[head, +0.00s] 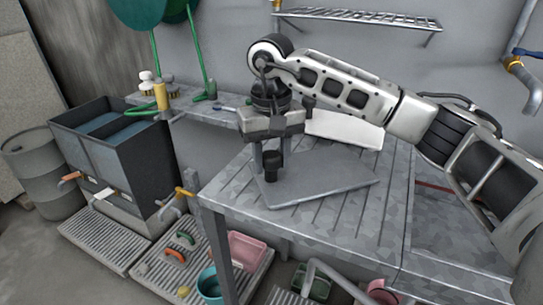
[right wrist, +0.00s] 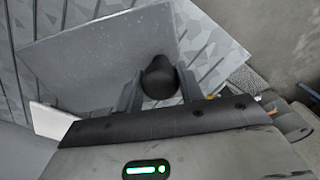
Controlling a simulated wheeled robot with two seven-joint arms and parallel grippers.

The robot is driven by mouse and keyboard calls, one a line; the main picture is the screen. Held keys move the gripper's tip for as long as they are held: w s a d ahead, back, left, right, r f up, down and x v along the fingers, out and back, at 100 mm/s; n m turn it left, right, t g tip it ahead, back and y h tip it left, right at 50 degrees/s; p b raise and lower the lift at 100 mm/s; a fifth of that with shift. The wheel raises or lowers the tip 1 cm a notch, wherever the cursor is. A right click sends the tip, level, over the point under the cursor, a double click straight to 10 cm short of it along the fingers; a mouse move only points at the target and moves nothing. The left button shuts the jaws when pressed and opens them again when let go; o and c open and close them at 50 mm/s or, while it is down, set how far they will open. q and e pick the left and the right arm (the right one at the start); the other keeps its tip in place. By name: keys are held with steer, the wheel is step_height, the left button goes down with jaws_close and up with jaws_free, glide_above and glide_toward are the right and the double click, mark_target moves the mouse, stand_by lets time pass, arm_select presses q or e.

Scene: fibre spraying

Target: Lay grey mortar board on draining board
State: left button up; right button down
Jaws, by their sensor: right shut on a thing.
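The grey mortar board (head: 330,182) is a flat plate with a black knob-like handle (head: 272,168). My right gripper (head: 271,160) points down and is shut on that handle. The board is level, at or just above the ribbed metal draining board (head: 393,215); I cannot tell whether it touches. In the right wrist view the board (right wrist: 95,62) spreads beyond the fingers, with the black handle (right wrist: 160,78) between them. The draining board's grooves (right wrist: 205,40) show past its edge. My left gripper is not in view.
A white panel (head: 345,130) lies at the back of the draining board. Dark water tanks (head: 112,145) and a barrel (head: 45,170) stand left. A wire shelf (head: 357,20) is on the wall. Pink and teal tubs (head: 247,248) sit below. The draining board's front strip is clear.

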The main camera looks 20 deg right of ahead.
steer(key=c, duration=0.9)
jaws_free()
steer(key=shift+r, duration=0.1)
step_height(320, 180, up, 12)
steer(key=shift+p, duration=0.45)
